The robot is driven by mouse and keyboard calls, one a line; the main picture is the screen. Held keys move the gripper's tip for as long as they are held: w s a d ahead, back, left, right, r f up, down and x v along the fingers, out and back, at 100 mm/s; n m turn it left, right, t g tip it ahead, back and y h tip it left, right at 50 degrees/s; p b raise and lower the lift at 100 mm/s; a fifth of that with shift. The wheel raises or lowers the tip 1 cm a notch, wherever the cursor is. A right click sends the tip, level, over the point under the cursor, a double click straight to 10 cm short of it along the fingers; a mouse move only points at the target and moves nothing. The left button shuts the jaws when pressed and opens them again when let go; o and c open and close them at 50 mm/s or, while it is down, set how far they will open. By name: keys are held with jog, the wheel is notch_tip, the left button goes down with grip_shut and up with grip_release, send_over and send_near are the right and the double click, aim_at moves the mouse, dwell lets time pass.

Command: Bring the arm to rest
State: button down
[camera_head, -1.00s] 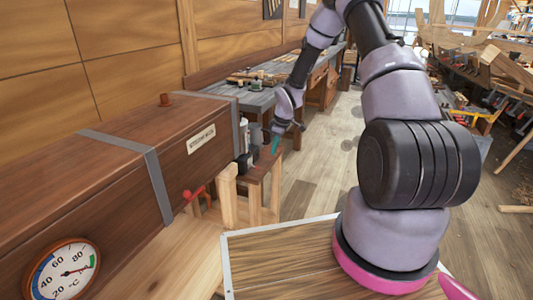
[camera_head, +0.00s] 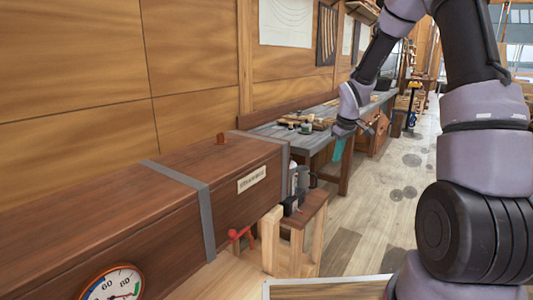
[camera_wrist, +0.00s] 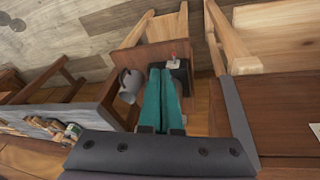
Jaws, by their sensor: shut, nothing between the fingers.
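My gripper (camera_head: 338,149) is at the end of my raised arm in the head view, small and partly hidden by its own wrist. Its teal fingers point down, seen against the bench front and floor. In the wrist view my gripper (camera_wrist: 161,72) shows two teal fingers side by side, shut with nothing between them. Beyond the fingertips in that view lies a small wooden stool (camera_wrist: 150,30) with a black object (camera_wrist: 181,72) and a grey jug-like vessel (camera_wrist: 131,85). The fingers overlap the stool in that view; I see no clear contact.
A long wooden steam box (camera_head: 120,215) with metal straps and a dial gauge (camera_head: 113,286) fills the left. The small stool (camera_head: 310,206) stands by its end. A workbench (camera_head: 290,134) with tools runs along the wall. The plank floor (camera_head: 385,195) to the right is open.

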jog(key=s+r+m+t, duration=0.1)
jog(key=s+r+m, duration=0.2)
jog(key=s+r, duration=0.45)
jog(key=s+r+m+t, duration=0.15)
jog(key=s+r, duration=0.35)
jog(key=r, duration=0.5)
jog(key=s+a+r+m, duration=0.1)
jog(key=s+r+m, duration=0.2)
jog(key=s, duration=0.6)
jog(key=s+a+r+m+t+y, duration=0.1)
jog(key=s+r+m, duration=0.2)
jog(key=s, duration=0.6)
jog(key=shift+r+m+y, duration=0.3)
jog(key=shift+r+m, duration=0.05)
jog(key=shift+r, duration=0.4)
